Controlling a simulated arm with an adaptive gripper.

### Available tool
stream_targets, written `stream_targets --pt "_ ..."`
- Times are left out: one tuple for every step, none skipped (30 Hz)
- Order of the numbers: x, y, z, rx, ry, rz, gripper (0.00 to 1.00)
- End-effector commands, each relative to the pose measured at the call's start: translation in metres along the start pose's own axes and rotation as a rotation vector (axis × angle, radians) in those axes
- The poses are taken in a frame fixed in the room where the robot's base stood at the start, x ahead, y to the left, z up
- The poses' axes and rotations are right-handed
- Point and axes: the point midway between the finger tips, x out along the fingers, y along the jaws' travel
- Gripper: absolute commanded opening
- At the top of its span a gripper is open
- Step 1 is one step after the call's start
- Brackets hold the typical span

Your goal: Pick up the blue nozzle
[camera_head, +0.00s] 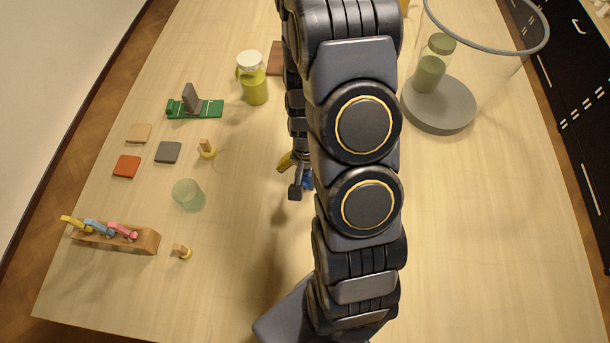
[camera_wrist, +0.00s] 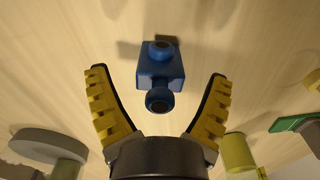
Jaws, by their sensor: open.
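The blue nozzle (camera_wrist: 157,68) is a small blue block with a round dark-centred knob at each end. In the wrist view it lies between and ahead of the two yellow ribbed fingers of my gripper (camera_wrist: 158,78), with a clear gap on both sides. My gripper is open and empty. In the head view only a small blue patch of the nozzle (camera_head: 308,181) shows beside my gripper (camera_head: 293,177); my arm hides the rest. I cannot tell the exact height gap between fingers and nozzle.
Left on the table are a wooden rack (camera_head: 146,241) with coloured pieces, a greenish cup (camera_head: 187,195), small tiles, a green stand (camera_head: 208,108) and a yellow-green bottle (camera_head: 254,88). A large clear vessel on a grey base (camera_head: 440,112) stands back right.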

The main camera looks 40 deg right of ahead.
Motion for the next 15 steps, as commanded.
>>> stream_targets --pt "0.007 0.000 0.001 0.000 -0.005 0.002 0.82" --pt "0.011 0.000 0.001 0.000 -0.006 0.002 0.82" --pt "0.014 0.001 0.001 -0.001 -0.006 0.002 0.82" --pt "0.016 0.001 0.001 -0.001 -0.005 0.002 0.82" --pt "0.018 0.000 0.001 -0.001 -0.004 0.002 0.82" --pt "0.019 0.000 0.000 -0.001 -0.002 0.001 0.82" --pt "0.019 0.000 0.000 -0.001 -0.001 0.000 0.82" --pt "0.019 0.000 0.000 -0.001 0.000 0.000 0.82" --pt "0.018 0.000 0.000 -0.001 0.000 0.000 0.82" --pt "0.018 0.000 0.000 -0.001 0.000 0.000 0.82" --pt "0.018 0.000 0.000 -0.001 0.000 0.000 0.82" --pt "0.018 0.000 0.000 -0.001 0.000 0.000 0.80" --pt "0.018 0.000 0.000 -0.001 0.000 0.000 0.68" --pt "0.018 0.000 0.000 -0.001 0.000 0.000 0.55" --pt "0.018 0.000 0.000 -0.001 0.000 0.000 0.38"
